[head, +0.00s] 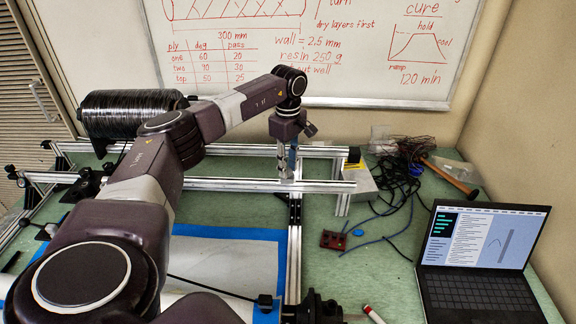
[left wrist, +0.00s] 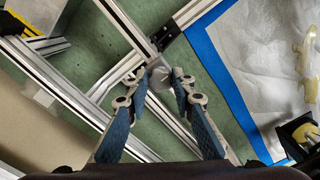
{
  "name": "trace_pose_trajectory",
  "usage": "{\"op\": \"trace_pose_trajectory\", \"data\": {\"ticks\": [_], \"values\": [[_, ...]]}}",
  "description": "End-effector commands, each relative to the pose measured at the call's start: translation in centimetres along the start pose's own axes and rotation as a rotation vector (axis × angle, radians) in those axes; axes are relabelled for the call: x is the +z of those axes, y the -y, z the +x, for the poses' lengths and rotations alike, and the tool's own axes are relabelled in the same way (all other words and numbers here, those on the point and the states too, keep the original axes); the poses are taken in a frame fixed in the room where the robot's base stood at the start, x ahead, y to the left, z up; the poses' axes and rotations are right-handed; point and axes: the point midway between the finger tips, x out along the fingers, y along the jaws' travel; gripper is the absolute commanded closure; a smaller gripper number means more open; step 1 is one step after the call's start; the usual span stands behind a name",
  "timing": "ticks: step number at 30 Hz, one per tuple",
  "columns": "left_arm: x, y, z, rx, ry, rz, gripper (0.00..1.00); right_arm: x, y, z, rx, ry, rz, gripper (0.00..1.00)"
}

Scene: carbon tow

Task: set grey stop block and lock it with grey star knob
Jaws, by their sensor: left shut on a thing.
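My left gripper (head: 288,172) points down at the aluminium rail frame, where a long rail meets a cross rail. In the left wrist view its fingers (left wrist: 160,84) are closed on a small grey rounded piece (left wrist: 159,76). It looks like the grey star knob, but its shape is too small to be sure. The piece is over or against the rail (left wrist: 178,112); I cannot tell whether it touches. I cannot make out the grey stop block for certain; the fingers may hide it. My right gripper is not in view.
A grey box (head: 361,184) stands at the rails' right end, near black cables (head: 398,180) and a hammer (head: 450,176). A laptop (head: 481,258) is at the right. A red-brown block (head: 333,240) lies on the green table. A blue-taped white sheet (head: 225,262) is in front.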

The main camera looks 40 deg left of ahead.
Motion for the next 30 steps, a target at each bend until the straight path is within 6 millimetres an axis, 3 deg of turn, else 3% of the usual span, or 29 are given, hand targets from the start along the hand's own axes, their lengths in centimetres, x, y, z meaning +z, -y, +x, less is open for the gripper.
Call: {"op": "trace_pose_trajectory", "data": {"ticks": [11, 30], "values": [[0.1, -0.1, -0.1, 0.001, 0.001, -0.202, 1.00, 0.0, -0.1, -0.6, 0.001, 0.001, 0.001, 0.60], [-0.1, -0.3, -0.2, 0.002, 0.002, -0.807, 1.00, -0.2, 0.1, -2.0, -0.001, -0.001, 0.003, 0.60]]}}
